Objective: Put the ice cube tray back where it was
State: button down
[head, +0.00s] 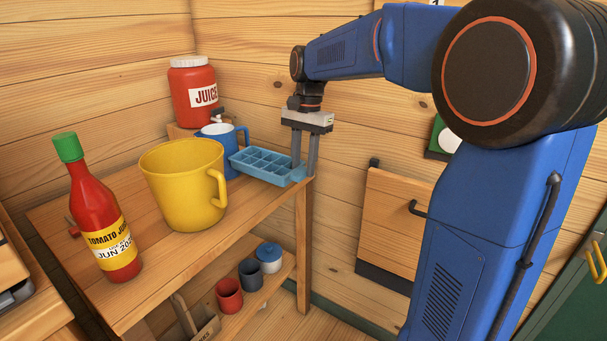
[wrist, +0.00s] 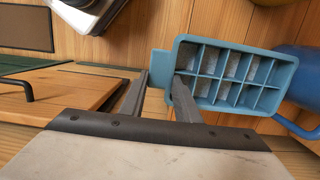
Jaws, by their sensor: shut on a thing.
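The light-blue ice cube tray (head: 262,166) is at the right end of the wooden table's top, next to the blue mug, in the head view. In the wrist view the tray (wrist: 232,74) shows its compartments with pale contents. My gripper (head: 304,172) points down and is shut on the tray's near right end. In the wrist view the fingers (wrist: 160,88) sit on either side of the tray's end wall or tab. I cannot tell whether the tray rests on the table or is just above it.
A blue mug (head: 228,150) stands close beside the tray, with a red juice dispenser (head: 192,92) behind. A large yellow pitcher (head: 184,185) and a tomato juice bottle (head: 98,220) stand on the wooden table (head: 62,222). Cups stand on the lower shelf (head: 255,300).

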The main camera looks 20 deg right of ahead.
jog(key=shift+f, duration=1.9)
jog(key=c, duration=1.3)
grip_release()
jog(key=shift+c, duration=0.2)
notch_tip(320, 180, up, 12)
jog(key=d+r, duration=0.1)
jog(key=s+f+n+t, duration=0.2)
jog(key=s+f, duration=0.4)
jog(key=s, duration=0.3)
jog(key=s+d+f+n+t, duration=0.1)
jog(key=s+f+n, duration=0.4)
jog(key=s, duration=0.5)
jog(key=s+f+n+t+h, duration=0.1)
jog(key=s+f+n+t, duration=0.1)
jog(key=s+f, duration=0.5)
jog(key=s+n, duration=0.1)
jog(key=s, duration=0.2)
jog(key=shift+s+d+f+n+t, duration=0.15)
jog(key=shift+d+f+n+t, duration=0.15)
jog(key=shift+n, duration=0.1)
